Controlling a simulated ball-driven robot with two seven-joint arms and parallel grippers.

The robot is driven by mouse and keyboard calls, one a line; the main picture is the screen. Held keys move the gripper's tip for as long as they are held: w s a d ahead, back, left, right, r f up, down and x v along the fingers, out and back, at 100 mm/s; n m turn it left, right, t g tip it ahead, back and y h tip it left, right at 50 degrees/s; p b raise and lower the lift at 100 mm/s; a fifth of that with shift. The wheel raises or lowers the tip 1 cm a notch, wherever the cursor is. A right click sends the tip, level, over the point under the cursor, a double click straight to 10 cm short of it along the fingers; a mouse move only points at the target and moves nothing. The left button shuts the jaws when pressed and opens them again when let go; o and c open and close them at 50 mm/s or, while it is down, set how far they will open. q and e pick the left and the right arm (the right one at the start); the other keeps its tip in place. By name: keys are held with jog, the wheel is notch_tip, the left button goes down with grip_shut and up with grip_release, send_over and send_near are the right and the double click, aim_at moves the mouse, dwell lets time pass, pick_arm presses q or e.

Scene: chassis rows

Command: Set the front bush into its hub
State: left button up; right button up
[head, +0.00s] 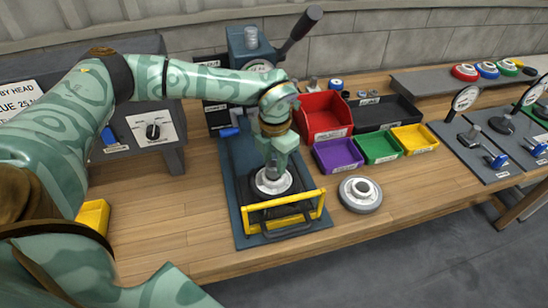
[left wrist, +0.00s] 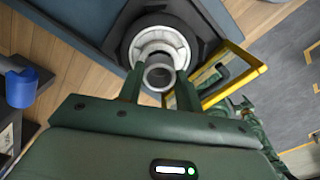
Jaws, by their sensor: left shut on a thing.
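My left gripper (head: 273,162) points down over the hub on the blue base plate. In the left wrist view its two fingers (left wrist: 158,86) are shut on a small grey ring-shaped bush (left wrist: 158,76). The pale round hub (head: 270,184) sits in a dark holder behind the yellow bar; it also shows in the left wrist view (left wrist: 160,44). The bush overlaps the hub's near side in the wrist view. I cannot tell whether it touches the hub or hangs above it. The fingers hide part of the hub's middle in the head view.
A yellow bar frame (head: 284,214) stands in front of the hub. A press with a dark lever (head: 300,30) stands behind. A loose grey flanged disc (head: 360,195) lies to the right. Purple (head: 337,155), green (head: 376,147), yellow and red (head: 321,116) bins stand beyond it.

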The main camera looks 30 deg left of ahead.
pick_arm(q)
jog(key=shift+f, duration=0.65)
dwell(0.8)
jog(key=shift+p, duration=0.3)
jog(key=shift+s, duration=0.1)
jog(key=o, duration=1.1)
jog(key=shift+f, duration=0.15)
notch_tip(320, 180, up, 16)
jog(key=p, duration=0.3)
jog(key=shift+p, duration=0.3)
